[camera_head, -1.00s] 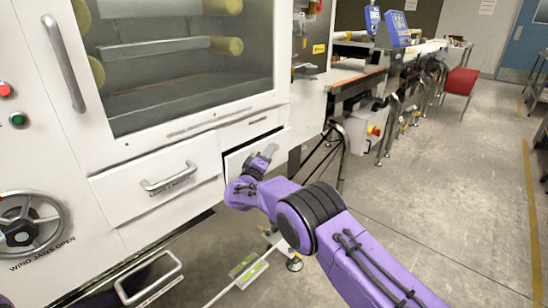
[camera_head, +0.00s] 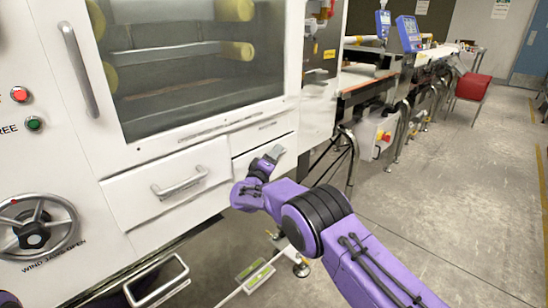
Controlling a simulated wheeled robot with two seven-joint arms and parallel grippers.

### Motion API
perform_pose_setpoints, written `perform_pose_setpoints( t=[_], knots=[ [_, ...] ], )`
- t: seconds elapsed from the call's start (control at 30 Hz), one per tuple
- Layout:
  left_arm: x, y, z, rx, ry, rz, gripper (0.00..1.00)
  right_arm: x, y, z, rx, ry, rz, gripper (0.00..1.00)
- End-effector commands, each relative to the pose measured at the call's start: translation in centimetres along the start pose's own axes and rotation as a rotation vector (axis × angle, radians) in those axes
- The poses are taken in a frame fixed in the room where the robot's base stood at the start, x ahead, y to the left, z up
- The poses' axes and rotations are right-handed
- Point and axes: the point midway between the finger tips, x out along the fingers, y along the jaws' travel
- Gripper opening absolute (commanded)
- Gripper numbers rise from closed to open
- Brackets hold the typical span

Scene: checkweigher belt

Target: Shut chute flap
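The chute flap (camera_head: 287,158) appears to be the small white panel low on the machine front, right of the drawer with a bar handle. It looks nearly flush, with a thin dark line along its top edge; I cannot tell whether it is fully shut. My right gripper (camera_head: 273,153) is at the flap's face, its grey tip touching or very close to it. The gripper and wrist hide the flap's lower left part. The finger gap cannot be made out, and nothing shows held.
The drawer (camera_head: 180,188) is left of the flap, with a handwheel (camera_head: 35,230) farther left. Belt frames and legs (camera_head: 350,150) stand to the right. The floor (camera_head: 440,220) at right is open.

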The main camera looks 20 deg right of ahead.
Motion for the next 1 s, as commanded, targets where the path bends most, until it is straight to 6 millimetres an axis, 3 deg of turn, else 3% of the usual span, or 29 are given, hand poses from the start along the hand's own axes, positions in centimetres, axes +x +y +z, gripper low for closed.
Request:
perform_pose_setpoints(
  t=[0.37, 0.8, 1.0],
  knots=[
    [-0.1, 0.0, 0.0, 0.000, 0.000, 0.000, 0.79, -0.5, -0.2, -0.1, -0.004, 0.004, -0.006, 0.40],
    [-0.8, -0.1, -0.3, 0.000, 0.000, 0.000, 0.79, -9.4, 0.2, -0.1, -0.001, 0.004, -0.001, 0.40],
    [-0.9, -0.1, -0.4, 0.000, 0.000, 0.000, 0.79, -10.7, 0.2, 0.0, 0.001, 0.003, 0.001, 0.40]
  ],
)
